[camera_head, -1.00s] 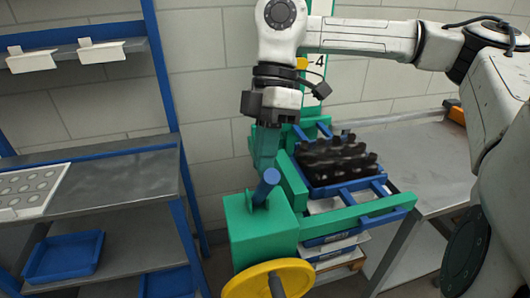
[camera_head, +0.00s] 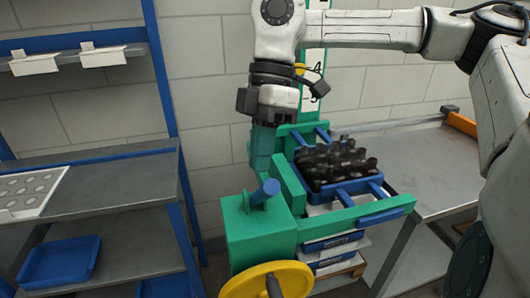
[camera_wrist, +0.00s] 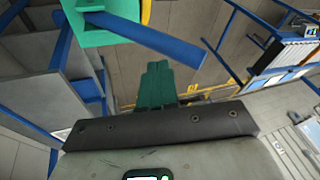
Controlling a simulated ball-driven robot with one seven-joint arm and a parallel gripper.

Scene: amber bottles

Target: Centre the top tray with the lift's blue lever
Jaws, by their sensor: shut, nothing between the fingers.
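The top tray (camera_head: 352,187) is blue, holds several dark bottles and sits between the green arms of the lift (camera_head: 258,238). The tray's offset from centre is hard to judge. The blue lever (camera_head: 264,193) slants up to the right from the lift's green box. In the wrist view the lever (camera_wrist: 150,40) runs from the green part at the top left towards the right. My gripper (camera_head: 261,168) points down behind the lever, its teal fingers shut and empty. In the wrist view the fingers (camera_wrist: 157,66) end just below the lever in the picture; contact cannot be told.
A yellow wheel (camera_head: 268,280) is on the front of the lift. A grey table (camera_head: 440,170) stands to the right. A shelf unit (camera_head: 110,185) with a blue bin (camera_head: 60,262) is at the left. More trays (camera_head: 330,243) are stacked below the top one.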

